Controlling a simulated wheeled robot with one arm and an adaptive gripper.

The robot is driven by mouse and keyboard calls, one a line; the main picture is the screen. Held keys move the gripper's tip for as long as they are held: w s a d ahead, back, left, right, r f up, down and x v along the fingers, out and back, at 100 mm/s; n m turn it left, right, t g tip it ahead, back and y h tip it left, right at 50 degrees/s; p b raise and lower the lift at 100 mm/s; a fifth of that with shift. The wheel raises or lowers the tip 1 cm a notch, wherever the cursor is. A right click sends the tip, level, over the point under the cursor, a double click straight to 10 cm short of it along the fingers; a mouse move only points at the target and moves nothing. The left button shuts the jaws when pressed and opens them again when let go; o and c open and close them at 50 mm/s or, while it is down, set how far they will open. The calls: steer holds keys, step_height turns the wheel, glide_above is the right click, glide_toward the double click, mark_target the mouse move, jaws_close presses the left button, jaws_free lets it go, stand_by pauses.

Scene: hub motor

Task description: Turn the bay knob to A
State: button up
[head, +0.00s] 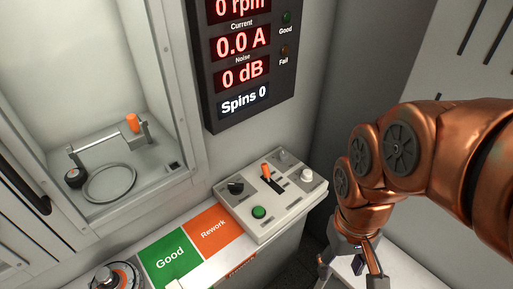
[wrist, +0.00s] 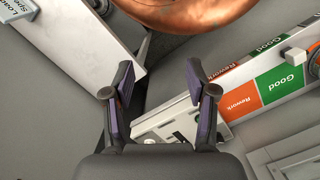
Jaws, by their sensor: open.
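A black knob (head: 235,187) sits on the back left of a pale control box (head: 263,223) on the bench; its lettering is too small to read. A green button (head: 259,212), an orange-tipped lever (head: 267,171) and a white button (head: 306,174) share the box. My gripper (head: 349,272) is open and empty, to the right of the box and apart from it. In the wrist view my gripper (wrist: 160,72) shows both fingers spread with nothing between them. Part of the box (wrist: 180,122) shows beyond the right finger; the knob cannot be made out there.
Green Good (head: 170,254) and orange Rework (head: 213,230) pads lie left of the box. A round dial-like part (head: 116,276) is at the bench's front left. A display (head: 243,70) reading Spins 0 hangs above. A recessed bay (head: 85,150) holds an orange-handled fixture.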

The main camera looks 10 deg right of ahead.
steer(key=w+f+t+b, duration=0.1)
steer(key=w+f+t, duration=0.1)
steer(key=w, duration=1.2)
steer(key=w+f+t+b, duration=0.1)
steer(key=w+f+t, duration=0.1)
steer(key=w, duration=1.1)
steer(key=t+b, duration=0.1)
steer(key=t, duration=0.1)
glide_toward(284, 154)
steer(key=f, duration=0.1)
steer(key=shift+m, duration=0.3)
steer(key=shift+p+x, duration=0.85)
steer(key=shift+x, duration=3.25)
steer(key=shift+w, duration=0.1)
steer(key=shift+c, duration=0.2)
jaws_close()
